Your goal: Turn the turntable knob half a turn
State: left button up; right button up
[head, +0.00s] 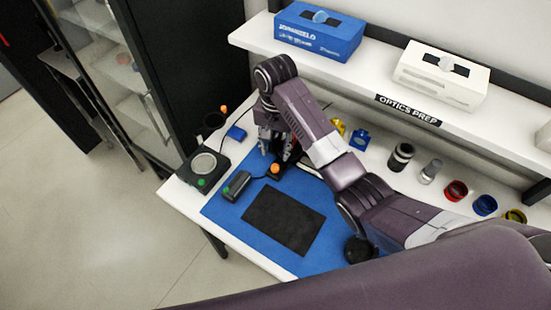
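My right gripper (275,152) points down over the far left part of the blue mat (222,213). Its fingers look apart, with nothing clearly between them. A small orange ball-shaped knob (274,169) on a dark base shows just in front of the fingertips; contact cannot be told. A dark box with a round silver plate (203,163) and a green button stands left of the gripper. I cannot tell for sure which part is the turntable knob; the gripper and arm hide some of the area behind them. My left gripper is out of view.
A dark device with a green button (237,186) and a black pad (284,222) lie on the mat. Another orange knob (223,109) and a blue block (236,133) are behind left. Colored rings and cylinders (402,156) line the right. A shelf bears blue (318,34) and white boxes (440,78).

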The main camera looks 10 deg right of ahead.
notch_tip(320, 180, up, 5)
dwell(0.3)
dwell(0.6)
